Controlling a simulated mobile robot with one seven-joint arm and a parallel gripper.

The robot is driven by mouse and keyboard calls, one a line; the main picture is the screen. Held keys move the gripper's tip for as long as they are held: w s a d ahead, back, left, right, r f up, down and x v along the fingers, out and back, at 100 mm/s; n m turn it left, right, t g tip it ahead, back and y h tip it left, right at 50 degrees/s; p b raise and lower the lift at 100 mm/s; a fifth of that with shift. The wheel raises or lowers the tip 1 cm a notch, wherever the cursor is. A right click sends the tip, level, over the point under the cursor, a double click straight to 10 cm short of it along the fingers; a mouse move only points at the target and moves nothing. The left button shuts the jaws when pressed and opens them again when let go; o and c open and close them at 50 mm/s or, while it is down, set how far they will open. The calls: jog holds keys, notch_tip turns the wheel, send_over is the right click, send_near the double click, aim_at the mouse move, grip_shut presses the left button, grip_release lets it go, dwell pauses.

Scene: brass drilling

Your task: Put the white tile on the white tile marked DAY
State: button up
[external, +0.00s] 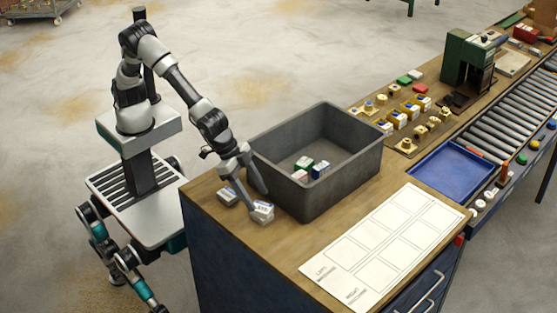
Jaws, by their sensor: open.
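I cannot tell which is marked DAY.
The deep grey bin (348,178) stands just right of my gripper and holds several small coloured blocks (311,168). A white sheet with outlined boxes (383,241) lies on the bench's right. A blue tray (451,171), brass parts and a roller conveyor (504,113) are beyond.

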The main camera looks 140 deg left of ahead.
jog(key=v, duration=0.8)
jog(key=shift+r+p, duration=0.3)
jog(key=shift+r, duration=0.05)
jog(key=shift+s, duration=0.15)
jog(key=s+d+r+m+t+h+p, duration=0.3)
jog(key=s+r+p, duration=0.5)
jog(key=s+r, duration=1.3)
jog(key=s+m+g+p, duration=0.1)
jog(key=s+g+p, duration=0.1)
jog(key=s, duration=0.8)
jog(key=shift+d+y+p, duration=0.25)
jog(key=shift+y+p, duration=0.1)
jog(key=shift+y, duration=0.05)
jog(key=shift+s+r, duration=0.1)
